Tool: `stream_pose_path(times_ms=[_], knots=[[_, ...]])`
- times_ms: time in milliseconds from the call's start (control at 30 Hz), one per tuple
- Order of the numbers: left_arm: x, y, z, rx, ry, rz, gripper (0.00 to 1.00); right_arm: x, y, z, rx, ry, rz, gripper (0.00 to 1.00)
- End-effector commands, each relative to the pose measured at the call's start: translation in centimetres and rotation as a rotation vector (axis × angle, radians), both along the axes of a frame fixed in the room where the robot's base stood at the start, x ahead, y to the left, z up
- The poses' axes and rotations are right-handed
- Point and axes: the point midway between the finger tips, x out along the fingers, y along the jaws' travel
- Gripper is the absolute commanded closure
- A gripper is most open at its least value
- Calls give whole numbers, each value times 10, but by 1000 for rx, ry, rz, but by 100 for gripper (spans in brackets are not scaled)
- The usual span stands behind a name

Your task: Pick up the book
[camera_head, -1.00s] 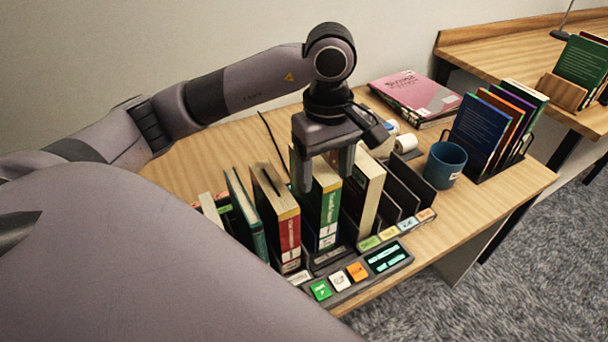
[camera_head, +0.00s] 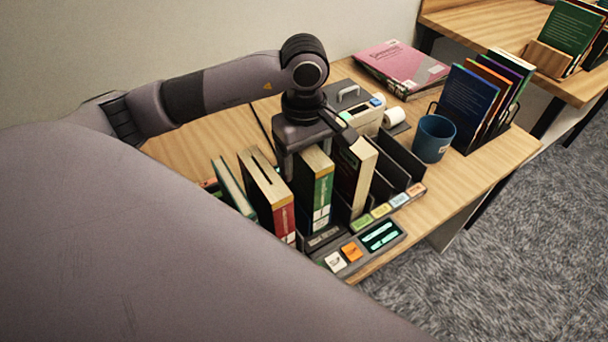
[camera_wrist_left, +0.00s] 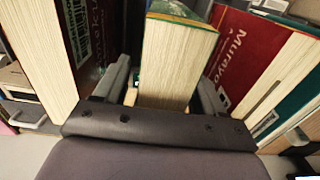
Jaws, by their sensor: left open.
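A thick book with a green spine (camera_head: 320,205) stands upright in the sorter's slots. My left gripper (camera_head: 308,158) is open above it, pointing down, with one finger on each side of the book's upper part. In the left wrist view the pale page block of this book (camera_wrist_left: 172,62) stands between the two open fingers (camera_wrist_left: 163,90). I cannot tell whether either finger touches it. My right gripper is not in view.
A red-spined book (camera_head: 270,192) stands close on the left and a dark-covered book (camera_head: 356,178) close on the right. The sorter's button panel (camera_head: 362,248) is in front. A blue mug (camera_head: 433,138) and a pink book (camera_head: 402,66) are farther right and back.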

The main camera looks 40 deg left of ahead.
Motion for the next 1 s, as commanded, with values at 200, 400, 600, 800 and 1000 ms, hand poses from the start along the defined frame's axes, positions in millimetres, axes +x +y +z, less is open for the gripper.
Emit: stream_pose_path(times_ms=[200,400,600,800,1000], knots=[[0,0,-14,0,0,0,30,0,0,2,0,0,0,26],[0,0,-14,0,0,-1,43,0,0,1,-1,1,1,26],[0,0,-13,-1,-3,0,100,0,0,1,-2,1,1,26],[0,0,-12,-1,-3,0,100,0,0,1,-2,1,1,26],[1,0,-4,-2,-5,0,100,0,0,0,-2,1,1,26]])
